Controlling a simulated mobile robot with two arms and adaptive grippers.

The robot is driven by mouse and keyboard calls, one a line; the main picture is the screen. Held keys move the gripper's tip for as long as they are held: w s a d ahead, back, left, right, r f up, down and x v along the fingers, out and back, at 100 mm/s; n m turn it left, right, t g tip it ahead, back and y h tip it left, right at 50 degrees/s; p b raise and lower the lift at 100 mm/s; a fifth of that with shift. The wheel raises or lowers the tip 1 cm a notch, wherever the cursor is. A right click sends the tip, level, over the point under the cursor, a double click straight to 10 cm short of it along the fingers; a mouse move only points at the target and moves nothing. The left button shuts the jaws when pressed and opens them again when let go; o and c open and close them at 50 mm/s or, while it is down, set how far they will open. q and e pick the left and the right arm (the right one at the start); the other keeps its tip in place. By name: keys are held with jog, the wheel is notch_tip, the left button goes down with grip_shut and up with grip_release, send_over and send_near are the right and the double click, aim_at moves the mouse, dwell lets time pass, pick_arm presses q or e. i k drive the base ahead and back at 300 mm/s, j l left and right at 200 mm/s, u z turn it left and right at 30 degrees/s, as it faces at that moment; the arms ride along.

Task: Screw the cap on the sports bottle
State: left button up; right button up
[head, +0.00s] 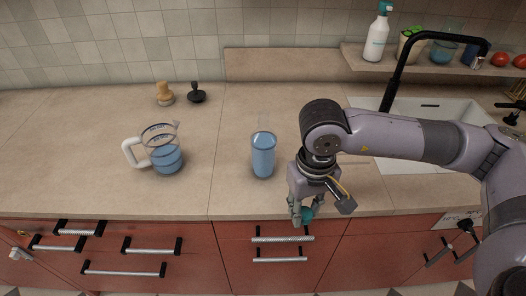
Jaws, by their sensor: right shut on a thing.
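The sports bottle (263,155) is a clear upright bottle filled with blue liquid, standing on the counter at the middle. Its top is open, with no cap on it. My right gripper (303,218) is to the right of the bottle and nearer the counter's front edge. It points down and is shut on a teal cap (307,213). The fingers partly hide the cap. My left gripper is out of view.
A glass pitcher (166,160) with blue liquid stands to the left. A wooden stamp-like item (164,94) and a black one (196,93) stand behind it. A sink (425,112) with a black faucet (397,66) is at the right.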

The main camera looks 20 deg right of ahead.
aim_at(264, 139)
jog(key=l+u, duration=0.35)
jog(key=l, duration=0.4)
jog(key=l+u, duration=0.3)
jog(key=l, duration=0.5)
jog(key=k+l+u, duration=0.1)
jog(key=l+u, duration=0.25)
jog(key=l, duration=0.4)
